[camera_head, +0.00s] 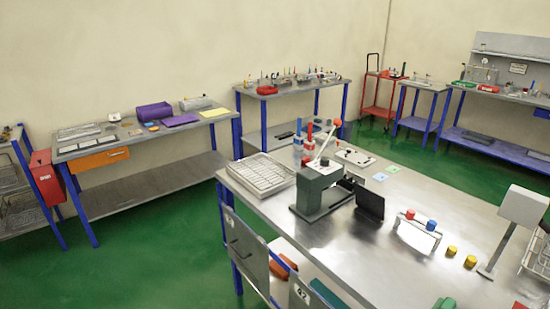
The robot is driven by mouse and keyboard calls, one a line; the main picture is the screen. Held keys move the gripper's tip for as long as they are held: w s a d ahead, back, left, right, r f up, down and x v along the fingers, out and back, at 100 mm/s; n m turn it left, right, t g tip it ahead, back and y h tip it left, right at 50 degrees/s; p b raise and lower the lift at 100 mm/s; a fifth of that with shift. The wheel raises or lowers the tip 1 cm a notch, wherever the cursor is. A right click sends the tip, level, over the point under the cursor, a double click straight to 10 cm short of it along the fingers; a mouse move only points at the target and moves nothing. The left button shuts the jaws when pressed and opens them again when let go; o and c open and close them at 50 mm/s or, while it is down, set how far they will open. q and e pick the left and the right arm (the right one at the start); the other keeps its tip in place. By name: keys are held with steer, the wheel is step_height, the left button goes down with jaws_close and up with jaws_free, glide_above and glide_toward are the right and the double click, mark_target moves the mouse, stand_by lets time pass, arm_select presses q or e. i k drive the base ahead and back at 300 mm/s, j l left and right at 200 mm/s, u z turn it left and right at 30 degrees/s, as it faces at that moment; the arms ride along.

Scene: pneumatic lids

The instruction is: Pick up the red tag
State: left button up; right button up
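I cannot make out for certain which thing is the red tag. A small flat red-brown piece (519,305) shows at the bottom edge of the near workbench (365,262), partly cut off by the frame. A red cap (410,214) stands beside a blue cap (431,225) on a small clear stand on the same bench. Neither of my grippers is in view.
The near bench holds a grey-green lever press (321,188), a light tray (263,174), a dark upright panel (369,202), yellow cylinders (470,262) and a grey box on a post (522,206). Green floor (150,262) lies open at the left. Other benches line the walls.

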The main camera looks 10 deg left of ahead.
mark_target(304, 162)
steer(key=z, duration=1.95)
steer(key=u, duration=1.95)
steer(key=i+j+u, duration=0.65)
steer(key=i+j, duration=0.15)
steer(key=i+j+u, duration=0.2)
steer(key=i+u, duration=0.15)
steer(key=i, duration=0.25)
steer(key=i+j+u, duration=0.1)
steer(key=i+u, duration=0.2)
steer(key=i, duration=1.05)
steer(key=i+j, duration=0.1)
steer(key=i, duration=0.75)
